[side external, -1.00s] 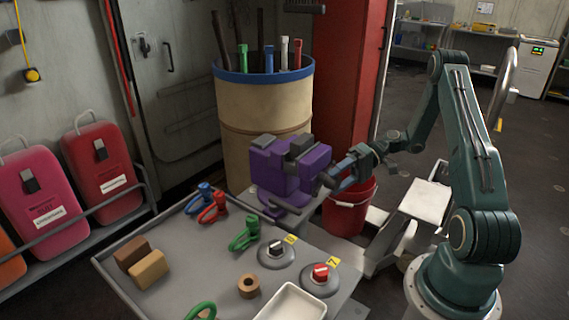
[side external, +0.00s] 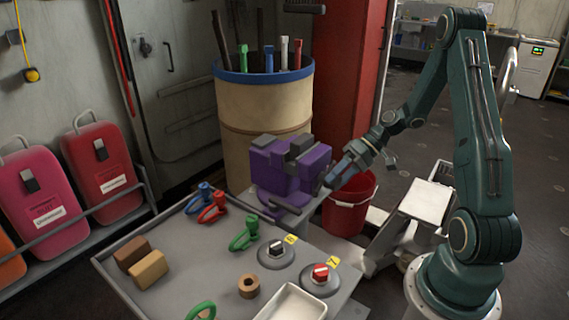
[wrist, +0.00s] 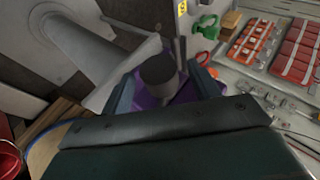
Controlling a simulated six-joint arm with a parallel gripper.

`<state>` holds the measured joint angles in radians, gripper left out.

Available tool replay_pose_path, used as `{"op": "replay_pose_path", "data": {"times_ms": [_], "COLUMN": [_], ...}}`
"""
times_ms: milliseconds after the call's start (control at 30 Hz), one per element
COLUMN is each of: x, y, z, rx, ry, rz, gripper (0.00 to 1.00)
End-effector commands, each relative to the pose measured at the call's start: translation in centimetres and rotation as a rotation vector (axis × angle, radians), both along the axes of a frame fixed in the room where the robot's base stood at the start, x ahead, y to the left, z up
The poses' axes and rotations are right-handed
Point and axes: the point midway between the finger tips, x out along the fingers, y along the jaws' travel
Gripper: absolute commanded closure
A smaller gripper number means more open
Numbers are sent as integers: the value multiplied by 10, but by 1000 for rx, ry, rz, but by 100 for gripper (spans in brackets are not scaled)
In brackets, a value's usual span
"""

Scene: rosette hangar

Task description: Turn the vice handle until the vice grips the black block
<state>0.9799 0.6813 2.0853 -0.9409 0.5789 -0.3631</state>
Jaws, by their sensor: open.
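The purple vice (side external: 285,180) stands at the far right corner of the grey bench. A dark grey piece (side external: 300,146) shows at its top; I cannot tell surely whether it is the black block or a jaw, nor whether there is a gap. My gripper (side external: 332,180) is at the vice's right side, sloping down to the left, and hides most of the handle there. In the wrist view my gripper (wrist: 164,90) is open, its fingers on either side of a dark round knob (wrist: 158,70), seemingly the handle's end, with purple behind. I cannot tell whether the fingers touch it.
A red bucket (side external: 349,205) stands just below my gripper. A tan drum (side external: 265,110) with tools is behind the vice. The bench (side external: 205,285) holds coloured clamps (side external: 210,205), two dials (side external: 277,253), wooden blocks (side external: 148,268) and a white tray (side external: 292,304).

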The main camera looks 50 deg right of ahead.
Motion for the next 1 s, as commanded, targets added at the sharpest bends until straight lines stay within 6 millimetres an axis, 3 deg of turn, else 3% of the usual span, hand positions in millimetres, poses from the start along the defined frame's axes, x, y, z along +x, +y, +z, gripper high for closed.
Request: {"op": "replay_pose_path", "data": {"times_ms": [1000], "x": [0], "y": [10], "z": [5], "rx": [-587], "ry": [-6], "rz": [3], "gripper": [39]}}
